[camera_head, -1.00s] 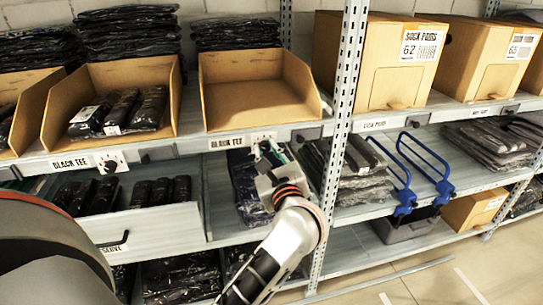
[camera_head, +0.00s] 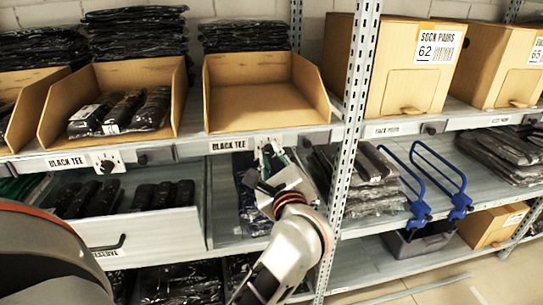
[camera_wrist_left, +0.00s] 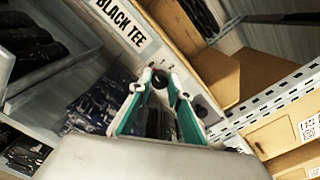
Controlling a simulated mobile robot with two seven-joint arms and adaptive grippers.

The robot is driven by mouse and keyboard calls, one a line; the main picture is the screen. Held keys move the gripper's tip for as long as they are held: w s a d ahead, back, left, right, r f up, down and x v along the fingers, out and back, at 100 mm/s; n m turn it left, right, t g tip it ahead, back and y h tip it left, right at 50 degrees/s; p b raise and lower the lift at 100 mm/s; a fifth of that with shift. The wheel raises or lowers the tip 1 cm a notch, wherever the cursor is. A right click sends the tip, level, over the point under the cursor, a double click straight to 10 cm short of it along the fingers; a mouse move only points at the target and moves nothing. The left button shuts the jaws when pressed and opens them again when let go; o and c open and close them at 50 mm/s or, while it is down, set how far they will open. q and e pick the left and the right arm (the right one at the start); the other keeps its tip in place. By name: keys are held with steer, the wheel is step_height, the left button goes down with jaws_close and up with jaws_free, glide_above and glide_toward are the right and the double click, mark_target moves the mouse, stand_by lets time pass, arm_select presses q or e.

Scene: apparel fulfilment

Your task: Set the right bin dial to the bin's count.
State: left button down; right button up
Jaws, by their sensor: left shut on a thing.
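The right bin (camera_head: 262,105) is an open cardboard bin on the upper shelf. It looks empty in the head view. Its dial (camera_wrist_left: 160,79) sits on the shelf edge beside a "BLACK TEE" label (camera_head: 233,145). My left gripper (camera_head: 270,158) reaches up to that dial from below. In the left wrist view its green-lined fingers (camera_wrist_left: 160,84) are closed around the dark knob. The fingers hide much of the dial, and its setting cannot be read. My right gripper is not in view.
The left bin (camera_head: 185,75) holds several dark packages and has its own dial (camera_head: 107,162). A metal upright (camera_head: 351,150) stands just right of my left gripper. A pulled-out drawer (camera_head: 150,228) is to the left. Blue dividers (camera_head: 420,190) stand on the shelf to the right.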

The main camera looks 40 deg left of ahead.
arm_select(q)
steer(key=c, duration=1.9)
jaws_free()
steer(key=shift+r, duration=0.3)
step_height(320, 180, up, 9)
steer(key=shift+r, duration=0.2)
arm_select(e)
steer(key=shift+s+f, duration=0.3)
